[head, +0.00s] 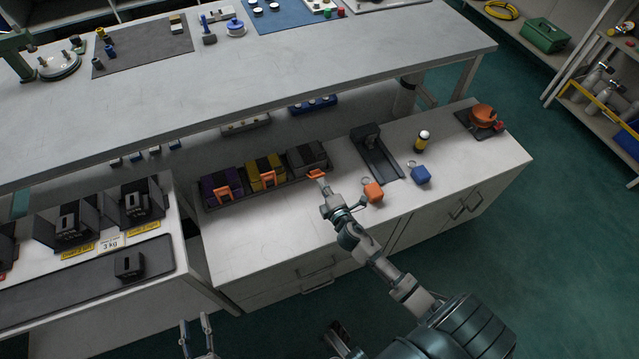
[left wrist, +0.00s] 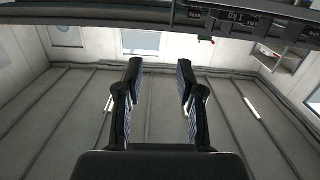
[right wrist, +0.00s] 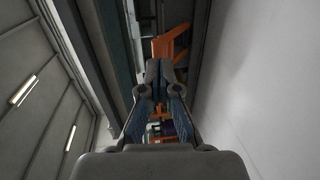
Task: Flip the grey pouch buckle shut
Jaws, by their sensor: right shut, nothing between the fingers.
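The grey pouch (head: 307,157) stands at the right end of a row of pouches on the low cabinet. Its orange buckle (head: 316,174) sticks out at the front, just beyond the fingertips of my right gripper (head: 322,184). My right gripper is shut and empty; whether it touches the buckle I cannot tell. In the right wrist view, an orange buckle part (right wrist: 172,42) shows beyond the shut fingertips (right wrist: 158,68). My left gripper (head: 197,322) is open and empty, low in front of the cabinets; its spread fingers show in the left wrist view (left wrist: 158,75).
A purple pouch (head: 222,184) and a yellow pouch (head: 266,172) stand left of the grey one, with orange buckles. An orange key fob (head: 373,192) lies right of my right gripper, near a blue one (head: 421,173). The countertop (head: 260,230) front left is clear.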

